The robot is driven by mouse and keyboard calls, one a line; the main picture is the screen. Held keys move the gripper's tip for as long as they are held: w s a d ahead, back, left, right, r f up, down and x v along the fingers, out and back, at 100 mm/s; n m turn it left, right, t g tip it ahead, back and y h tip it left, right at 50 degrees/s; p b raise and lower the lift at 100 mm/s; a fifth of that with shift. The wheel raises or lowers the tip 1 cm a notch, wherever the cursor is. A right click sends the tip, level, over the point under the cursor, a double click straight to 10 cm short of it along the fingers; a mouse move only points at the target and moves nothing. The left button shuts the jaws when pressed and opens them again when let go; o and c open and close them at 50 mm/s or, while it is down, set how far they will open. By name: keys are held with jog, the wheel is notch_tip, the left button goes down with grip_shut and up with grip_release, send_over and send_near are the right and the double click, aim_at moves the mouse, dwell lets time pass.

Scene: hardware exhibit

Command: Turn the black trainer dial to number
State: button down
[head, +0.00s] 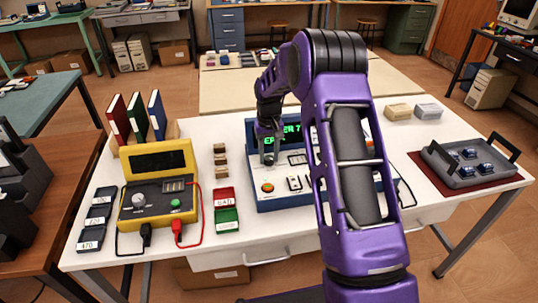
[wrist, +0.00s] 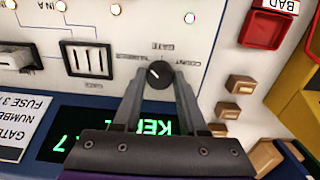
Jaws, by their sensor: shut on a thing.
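The black trainer dial (wrist: 157,74) sits on the white panel of the blue-framed trainer (head: 262,205). In the wrist view its short white pointer mark appears to slant to the upper left. Small labels arc around it, with what looks like NUMBER on the left, GATE in the middle and COUNT on the right; they are upside down and blurred. My gripper (wrist: 160,85) has one finger on each side of the dial and is shut on it. In the head view my gripper (head: 268,155) is over the trainer's left part and hides the dial.
A green-lit display (wrist: 110,135) is beside the dial, partly behind my gripper. A red BAD tray (head: 225,197) and several small brown blocks (head: 220,160) stand left of the trainer. Further left is a yellow meter (head: 155,158); a grey tray (head: 440,165) is at right.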

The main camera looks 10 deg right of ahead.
aim_at(269, 158)
jog(key=shift+c, duration=2.2)
grip_release()
jog(key=shift+r, duration=0.1)
notch_tip(269, 158, up, 17)
jog(key=p, duration=0.1)
jog(key=shift+r, duration=0.15)
